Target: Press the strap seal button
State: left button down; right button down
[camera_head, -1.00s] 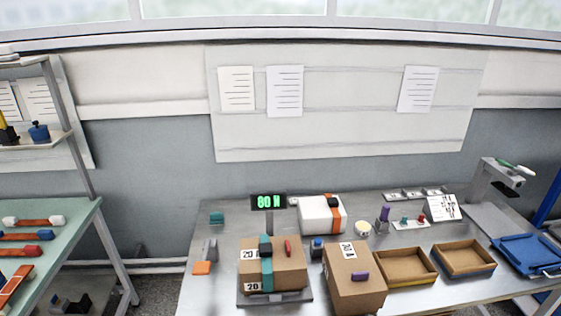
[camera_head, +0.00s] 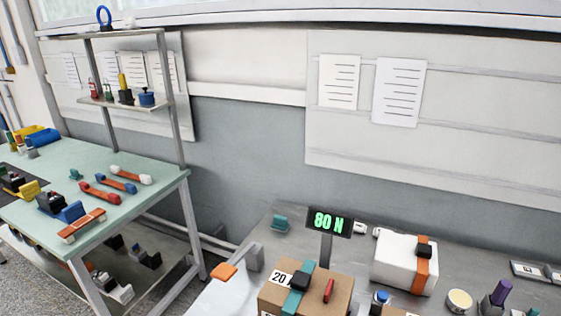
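A cardboard box (camera_head: 275,297) stands at the front of the steel bench, cut off by the lower edge. A teal strap (camera_head: 292,302) with a black block (camera_head: 300,280) runs over it, and a red piece (camera_head: 328,291) lies on its top. A small blue-topped part (camera_head: 380,298) stands right of the box. A white box (camera_head: 392,262) behind it has an orange strap (camera_head: 421,280) and a black block (camera_head: 424,250). I cannot tell which part is the strap seal button. Neither gripper shows.
A black display (camera_head: 329,221) reads 80 N in green. A green-topped table (camera_head: 150,208) with straps and tools stands at left, under a shelf (camera_head: 128,104). A floor gap separates it from the steel bench (camera_head: 275,250). An orange pad (camera_head: 223,271) lies near the bench's left edge.

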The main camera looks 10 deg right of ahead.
aim_at(382, 296)
jog(key=k+j+z, duration=0.5)
jog(key=k+j, duration=0.25)
